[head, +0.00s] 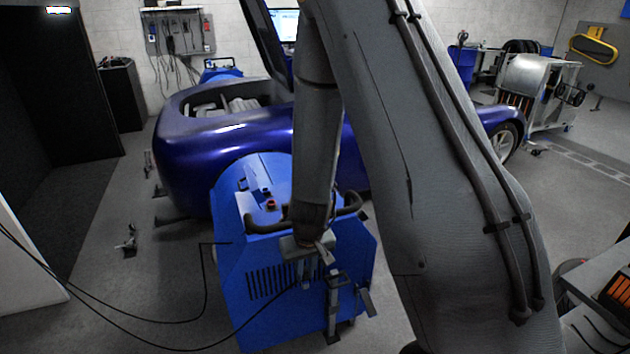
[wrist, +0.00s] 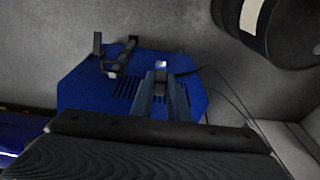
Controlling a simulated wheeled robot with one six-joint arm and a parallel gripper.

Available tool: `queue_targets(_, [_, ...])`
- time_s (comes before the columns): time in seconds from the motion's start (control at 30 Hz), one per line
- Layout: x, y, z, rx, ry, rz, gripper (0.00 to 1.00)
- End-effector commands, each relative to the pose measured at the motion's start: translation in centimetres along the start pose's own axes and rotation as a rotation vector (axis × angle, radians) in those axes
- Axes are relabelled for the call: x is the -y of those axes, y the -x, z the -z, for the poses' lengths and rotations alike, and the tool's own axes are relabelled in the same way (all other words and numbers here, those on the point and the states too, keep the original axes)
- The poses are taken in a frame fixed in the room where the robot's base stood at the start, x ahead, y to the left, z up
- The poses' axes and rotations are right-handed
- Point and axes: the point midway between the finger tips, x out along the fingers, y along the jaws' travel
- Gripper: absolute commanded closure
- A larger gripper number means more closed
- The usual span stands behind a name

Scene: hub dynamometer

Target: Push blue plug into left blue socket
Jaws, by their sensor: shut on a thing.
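The blue dynamometer unit (head: 262,300) stands on the floor in front of the car, with a slotted vent on its near face. It also shows in the wrist view (wrist: 88,92). My gripper (head: 310,266) is in front of this face, right of the vent in the head view. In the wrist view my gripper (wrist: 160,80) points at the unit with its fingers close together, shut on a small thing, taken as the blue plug. The plug's shape and colour are not clear. A black cable (head: 258,322) runs up to the gripper. I cannot make out the left blue socket.
A black handle (head: 348,205) and a red knob (head: 270,204) are on top of the unit. A bracket (head: 333,300) stands out at its right front. The blue car (head: 190,160) is close behind. Cables cross the floor at left. A bench (head: 605,290) is at right.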

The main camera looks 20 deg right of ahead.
Motion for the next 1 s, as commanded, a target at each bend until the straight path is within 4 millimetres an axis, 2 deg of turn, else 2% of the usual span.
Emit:
queue_targets(0.03, [0.0, 1.1, -0.1, 0.000, 0.001, 0.000, 1.00])
queue_targets(0.17, [0.1, 2.6, -0.2, 0.000, 0.002, 0.000, 1.00])
queue_targets(0.87, [0.2, 2.2, -0.1, 0.000, 0.003, 0.001, 1.00])
queue_targets(1.0, [-0.9, 3.0, 0.0, -0.002, 0.105, 0.022, 1.00])
